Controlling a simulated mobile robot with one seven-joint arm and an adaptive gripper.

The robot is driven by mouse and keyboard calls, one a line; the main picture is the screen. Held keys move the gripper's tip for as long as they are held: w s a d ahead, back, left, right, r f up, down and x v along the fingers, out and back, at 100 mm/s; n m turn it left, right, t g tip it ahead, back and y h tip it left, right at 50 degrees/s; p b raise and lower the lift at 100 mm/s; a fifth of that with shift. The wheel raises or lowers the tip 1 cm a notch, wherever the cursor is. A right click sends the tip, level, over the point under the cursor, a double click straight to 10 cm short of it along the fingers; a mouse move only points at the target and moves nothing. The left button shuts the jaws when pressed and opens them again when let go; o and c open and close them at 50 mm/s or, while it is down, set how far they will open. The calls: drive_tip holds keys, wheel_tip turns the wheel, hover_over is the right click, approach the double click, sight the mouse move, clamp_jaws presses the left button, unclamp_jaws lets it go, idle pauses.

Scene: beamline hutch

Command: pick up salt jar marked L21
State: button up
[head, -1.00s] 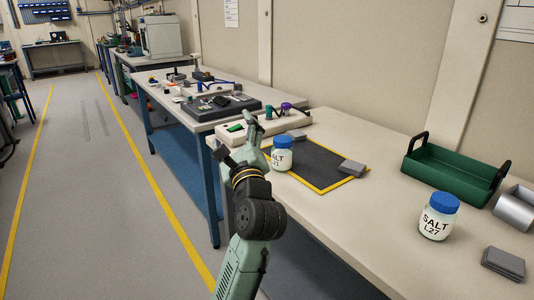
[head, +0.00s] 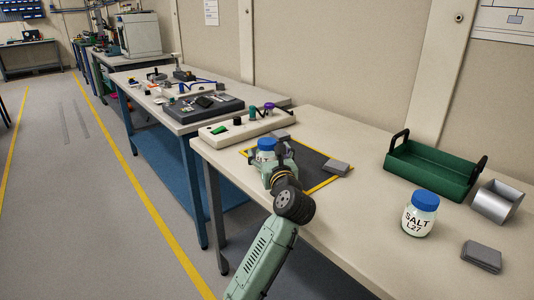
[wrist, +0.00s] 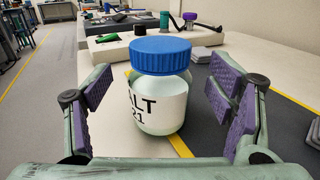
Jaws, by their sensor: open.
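The salt jar marked L21 (wrist: 158,95) has a blue lid and a white label; the wrist view shows "LT" and "21" on it. It stands upright on the bench at the yellow edge of the dark mat (head: 318,165). My gripper (wrist: 166,103) is open, with its purple pads on either side of the jar and gaps on both sides. In the head view my gripper and arm hide most of the jar (head: 266,145), leaving mainly its lid in sight. A second salt jar marked L27 (head: 420,214) stands upright farther right on the bench.
A grey block (head: 336,168) lies on the mat. Behind the L21 jar is a pale strip with knobs (head: 232,131).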

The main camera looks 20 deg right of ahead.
drive_tip(key=shift+w+d, duration=0.2)
drive_tip(key=shift+w, duration=1.05)
drive_tip(key=shift+c, duration=0.6)
drive_tip(key=shift+r, duration=0.1)
drive_tip(key=c, duration=1.4)
